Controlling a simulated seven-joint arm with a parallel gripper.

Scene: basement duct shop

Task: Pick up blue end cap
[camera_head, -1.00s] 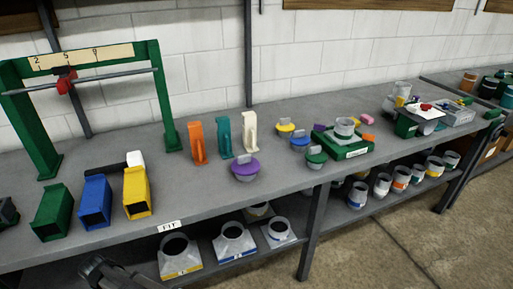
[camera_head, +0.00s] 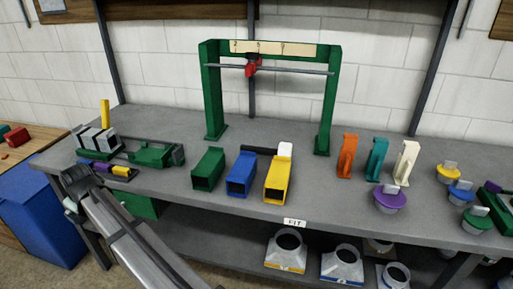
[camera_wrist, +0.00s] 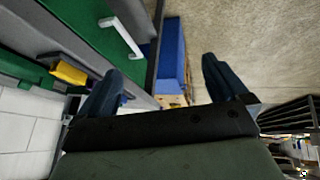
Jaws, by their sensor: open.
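The blue end cap (camera_head: 460,194) is a round blue disc with a grey tab on top. It sits on the grey bench at the right of the head view, between a yellow end cap (camera_head: 448,174) and a green end cap (camera_head: 478,219). My gripper (camera_head: 76,185) is at the far left of the head view, by the bench's left end, far from the blue end cap. In the wrist view my gripper (camera_wrist: 160,85) shows its two dark fingers wide apart with nothing between them. The blue end cap is not visible in the wrist view.
A purple end cap (camera_head: 389,199) lies left of the blue one. Orange (camera_head: 347,156), teal (camera_head: 376,158) and cream (camera_head: 405,160) upright pieces stand behind it. A green frame (camera_head: 212,90) and several duct pieces fill the bench's middle. A blue bin (camera_head: 45,220) stands at left.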

